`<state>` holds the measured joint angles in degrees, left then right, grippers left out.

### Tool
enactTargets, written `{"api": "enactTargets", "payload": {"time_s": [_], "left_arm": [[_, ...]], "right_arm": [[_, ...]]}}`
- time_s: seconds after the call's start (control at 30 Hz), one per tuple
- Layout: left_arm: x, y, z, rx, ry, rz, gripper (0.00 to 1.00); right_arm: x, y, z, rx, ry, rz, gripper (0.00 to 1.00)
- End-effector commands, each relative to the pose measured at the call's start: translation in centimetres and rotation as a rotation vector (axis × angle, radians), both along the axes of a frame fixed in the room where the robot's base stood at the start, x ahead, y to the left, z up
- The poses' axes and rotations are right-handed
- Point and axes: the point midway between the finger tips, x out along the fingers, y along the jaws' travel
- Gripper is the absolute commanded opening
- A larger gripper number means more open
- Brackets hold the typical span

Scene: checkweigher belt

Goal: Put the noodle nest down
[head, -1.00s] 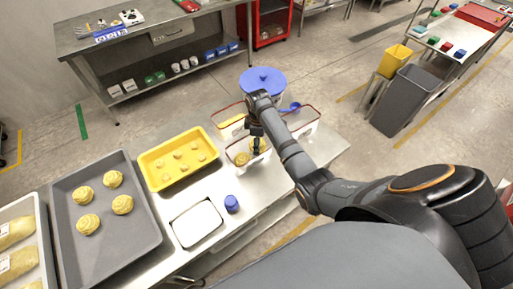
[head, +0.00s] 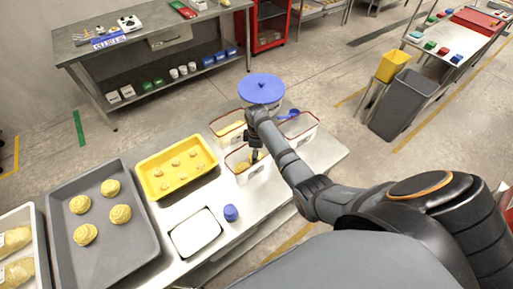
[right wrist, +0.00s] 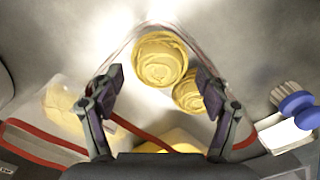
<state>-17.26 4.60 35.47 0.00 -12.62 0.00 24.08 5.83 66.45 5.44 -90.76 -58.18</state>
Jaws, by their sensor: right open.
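My right gripper (head: 254,156) reaches down into the front white bin with a red rim (head: 260,176). In the right wrist view my gripper (right wrist: 160,80) is open, its two fingers spread wide. A round yellow noodle nest (right wrist: 160,58) lies just beyond and between the fingertips, with gaps on both sides. A second nest (right wrist: 190,95) lies beside it, partly hidden by the right finger. In the head view the arm and bin wall hide most of the bin's contents. My left gripper is not in view.
A grey tray (head: 140,256) holds several nests. A yellow tray (head: 146,180) holds small pale pieces. A white plate (head: 196,233) and a blue cap (head: 231,212) are in front of the bins. Two more red-rimmed bins and a blue-lidded tub (head: 262,88) stand behind.

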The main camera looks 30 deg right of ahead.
Motion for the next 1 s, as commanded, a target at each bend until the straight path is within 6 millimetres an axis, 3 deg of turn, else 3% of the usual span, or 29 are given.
{"api": "enactTargets", "payload": {"time_s": [0.3,0.43,0.6,1.0], "left_arm": [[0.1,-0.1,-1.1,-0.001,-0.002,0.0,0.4],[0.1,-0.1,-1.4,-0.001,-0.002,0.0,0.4],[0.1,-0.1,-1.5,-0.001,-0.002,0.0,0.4],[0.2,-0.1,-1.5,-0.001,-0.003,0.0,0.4]], "right_arm": [[0.1,-0.1,7.4,-0.001,-0.005,0.0,0.79],[0.1,-0.1,9.6,-0.001,-0.004,0.0,0.79],[0.0,-0.1,10.8,-0.001,-0.002,0.0,0.79],[0.0,0.0,10.9,-0.001,-0.001,0.0,0.79]]}}
